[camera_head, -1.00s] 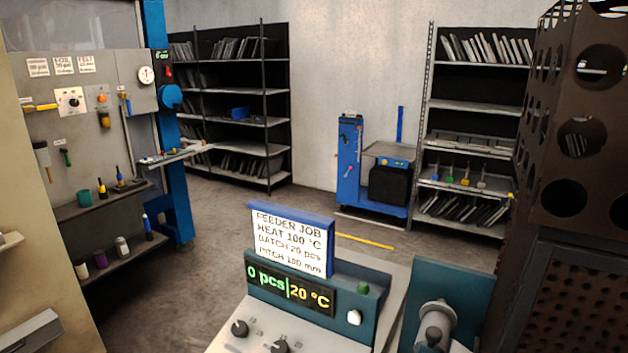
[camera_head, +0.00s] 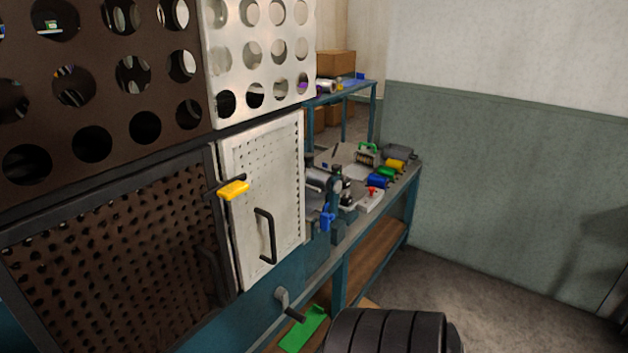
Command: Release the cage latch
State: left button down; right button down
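The cage (camera_head: 105,118) is a dark brown panelled guard with large round holes above and small holes below, filling the left of the head view. Its light grey perforated door (camera_head: 285,165) is at the right end and looks shut. The yellow latch handle (camera_head: 234,190) sits on a dark bar at the door's left edge, roughly level. A black pull handle (camera_head: 265,236) is on the door below and right of it. Neither gripper is in view, and nothing is seen touching the latch.
A teal workbench (camera_head: 345,245) runs away to the right of the cage, with tools and coloured parts on it. A crank (camera_head: 289,303) sticks out below the door. A green sheet (camera_head: 304,330) lies low down. Open floor (camera_head: 490,300) is at the right, before a grey-green wall.

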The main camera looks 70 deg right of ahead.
aim_at(228, 190)
jog(key=z, duration=1.7)
